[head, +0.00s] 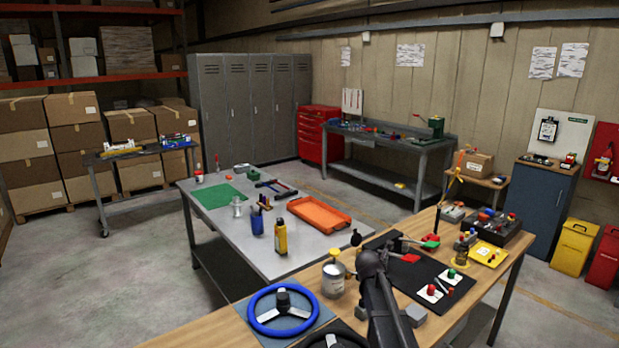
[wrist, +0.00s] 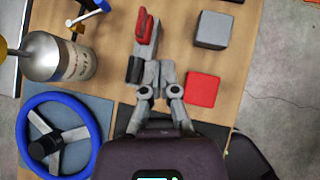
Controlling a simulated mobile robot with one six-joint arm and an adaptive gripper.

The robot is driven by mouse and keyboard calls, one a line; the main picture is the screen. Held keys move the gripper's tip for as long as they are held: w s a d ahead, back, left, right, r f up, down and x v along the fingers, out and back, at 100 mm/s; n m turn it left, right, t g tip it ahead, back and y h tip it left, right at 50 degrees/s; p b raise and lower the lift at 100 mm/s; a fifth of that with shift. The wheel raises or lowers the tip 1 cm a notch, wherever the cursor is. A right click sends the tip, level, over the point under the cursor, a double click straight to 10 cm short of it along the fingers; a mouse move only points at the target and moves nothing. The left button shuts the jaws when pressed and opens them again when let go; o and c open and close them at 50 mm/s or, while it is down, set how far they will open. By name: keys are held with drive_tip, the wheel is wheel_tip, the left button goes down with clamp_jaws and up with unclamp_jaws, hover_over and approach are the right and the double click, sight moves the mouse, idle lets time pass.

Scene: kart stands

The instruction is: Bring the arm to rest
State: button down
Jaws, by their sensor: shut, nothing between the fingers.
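My gripper (wrist: 159,72) is in the lower middle of the wrist view. Its grey fingers are together, with nothing held between them. It points over the wooden bench (wrist: 110,30). Just beyond the fingertips is a grey fixture with a red handle (wrist: 146,27); I cannot tell whether the fingers touch it. In the head view my dark arm rises from the bottom edge over the bench (head: 462,296), and I cannot make out the fingertips there.
Near my gripper are a blue steering wheel (wrist: 62,98), a metal can (wrist: 60,57), a grey block (wrist: 213,30) and a red square piece (wrist: 203,89). The head view shows a grey table (head: 195,215) with an orange tray (head: 345,222) behind. Open floor (head: 560,315) lies right.

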drive_tip(key=s+a+f+m+g+y+b, duration=0.1)
drive_tip(key=s+a+f+m+g+b, duration=0.1)
drive_tip(key=s+f+m, duration=0.3)
drive_tip(key=s+a+f+m+g+y+b, duration=0.2)
drive_tip(key=s+f+m+b, duration=0.2)
drive_tip(key=s+m, duration=0.9)
drive_tip(key=s+a+f+m+g+y+b, duration=0.2)
drive_tip(key=s+f+m, duration=0.4)
drive_tip(key=s+m, duration=0.4)
drive_tip(key=shift+s+a+g+b, duration=0.25)
drive_tip(key=shift+s+g+b, duration=0.45)
drive_tip(key=shift+s, duration=1.15)
